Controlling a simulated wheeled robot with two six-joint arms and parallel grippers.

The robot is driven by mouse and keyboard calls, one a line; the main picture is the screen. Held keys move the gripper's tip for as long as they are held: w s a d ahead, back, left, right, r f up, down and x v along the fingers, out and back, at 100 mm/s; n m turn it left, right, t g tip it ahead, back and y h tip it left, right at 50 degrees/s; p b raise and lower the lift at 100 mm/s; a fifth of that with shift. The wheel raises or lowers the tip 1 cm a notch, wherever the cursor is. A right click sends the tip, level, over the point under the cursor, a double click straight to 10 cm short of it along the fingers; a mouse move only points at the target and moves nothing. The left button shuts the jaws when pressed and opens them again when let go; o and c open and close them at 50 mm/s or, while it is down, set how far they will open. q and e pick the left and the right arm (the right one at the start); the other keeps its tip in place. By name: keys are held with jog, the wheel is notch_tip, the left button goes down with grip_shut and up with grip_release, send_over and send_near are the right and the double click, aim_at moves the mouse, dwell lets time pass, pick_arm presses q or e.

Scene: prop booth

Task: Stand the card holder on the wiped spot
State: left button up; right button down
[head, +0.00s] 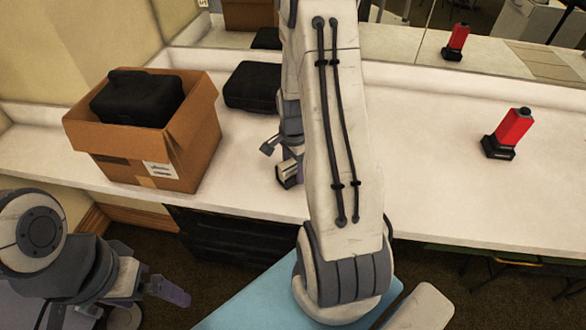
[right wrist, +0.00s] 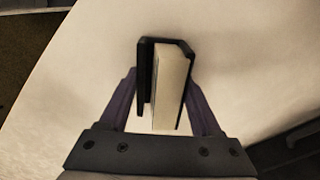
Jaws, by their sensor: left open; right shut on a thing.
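The card holder (right wrist: 146,80) is a black angled holder with a thick white block of cards (right wrist: 170,85) in it. My right gripper (right wrist: 161,82) is shut on it, with a finger on each side, in the right wrist view. In the head view the holder (head: 289,174) shows small, near the counter's front edge and beside my right arm, which hides part of that area. Whether it touches the counter is hard to tell. I cannot make out a wiped spot on the white counter (head: 430,165). My left gripper (head: 150,272) is open and empty at the lower left, below the counter.
An open cardboard box (head: 190,135) with a black case (head: 138,97) in it stands left on the counter. Another black case (head: 252,86) lies behind. A red device with a black base (head: 512,132) stands at right. A mirror backs the counter. The counter's middle right is clear.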

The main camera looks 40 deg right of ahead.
aim_at(294, 163)
jog(key=shift+c, duration=0.4)
grip_release()
jog(key=shift+f, duration=0.1)
jog(key=shift+r, duration=0.45)
notch_tip(294, 163, up, 12)
jog(key=shift+f+p, duration=0.25)
jog(key=shift+p, duration=0.1)
